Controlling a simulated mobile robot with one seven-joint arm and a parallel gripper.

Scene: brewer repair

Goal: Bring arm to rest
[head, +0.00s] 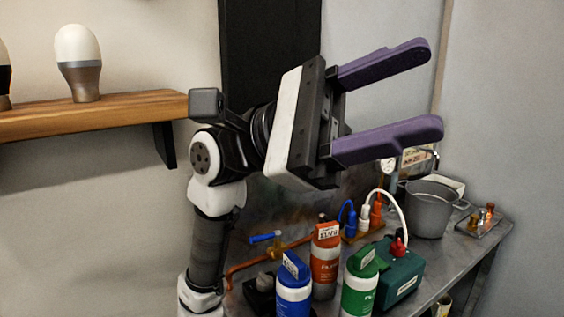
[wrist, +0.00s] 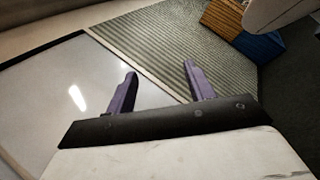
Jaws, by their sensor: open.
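My gripper (head: 432,92) is raised above the metal workbench (head: 432,279) in the head view. Its two purple fingers are spread wide apart and point to the right, with nothing between them. My arm rises from the lower left, in front of the bench's left part. In the wrist view my gripper (wrist: 160,72) also shows open and empty, over a pale glossy surface and a ribbed grey mat (wrist: 160,40).
The bench holds blue (head: 293,290), orange (head: 325,262) and green (head: 360,285) bottles, a teal box (head: 405,280) and a grey pot (head: 428,212). A wooden shelf (head: 90,118) with a white-topped object (head: 78,60) is at left. The upper right is free.

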